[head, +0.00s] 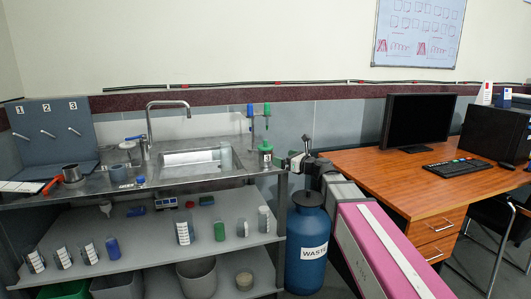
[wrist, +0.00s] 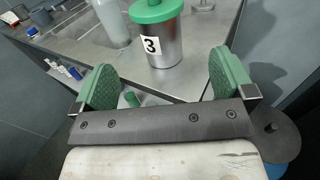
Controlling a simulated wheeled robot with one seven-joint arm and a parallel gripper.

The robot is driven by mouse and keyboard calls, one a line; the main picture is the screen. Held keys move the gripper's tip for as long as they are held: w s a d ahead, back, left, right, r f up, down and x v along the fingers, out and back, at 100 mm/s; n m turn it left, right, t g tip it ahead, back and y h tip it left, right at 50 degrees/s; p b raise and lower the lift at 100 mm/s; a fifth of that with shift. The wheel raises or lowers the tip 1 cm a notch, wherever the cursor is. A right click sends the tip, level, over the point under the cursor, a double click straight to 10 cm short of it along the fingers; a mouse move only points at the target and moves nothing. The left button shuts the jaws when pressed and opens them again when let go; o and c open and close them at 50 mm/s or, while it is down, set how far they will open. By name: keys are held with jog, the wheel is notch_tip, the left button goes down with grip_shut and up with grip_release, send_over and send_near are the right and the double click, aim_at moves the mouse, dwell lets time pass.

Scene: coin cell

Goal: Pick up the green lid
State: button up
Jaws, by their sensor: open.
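The green lid (wrist: 153,11) sits on top of an upright metal canister (wrist: 165,45) labelled 3 at the corner of the steel counter in the wrist view. In the head view the lid (head: 265,147) shows small at the right end of the sink counter. My gripper (wrist: 163,75) is open and empty, with green pads left and right of the canister's direction. The canister and lid stand beyond the pads, apart from them. In the head view my gripper (head: 284,161) is just right of the canister, small and partly unclear.
A steel sink (head: 200,162) and faucet (head: 150,125) lie left of the lid. A stand (head: 251,125) with blue and green tops is close behind it. A blue waste barrel (head: 307,250) stands below my arm. A wooden desk (head: 390,175) is at right.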

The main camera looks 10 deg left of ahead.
aim_at(270, 152)
jog(key=x, duration=1.1)
jog(key=shift+s, duration=0.15)
jog(key=shift+r, duration=0.1)
jog(key=c, duration=1)
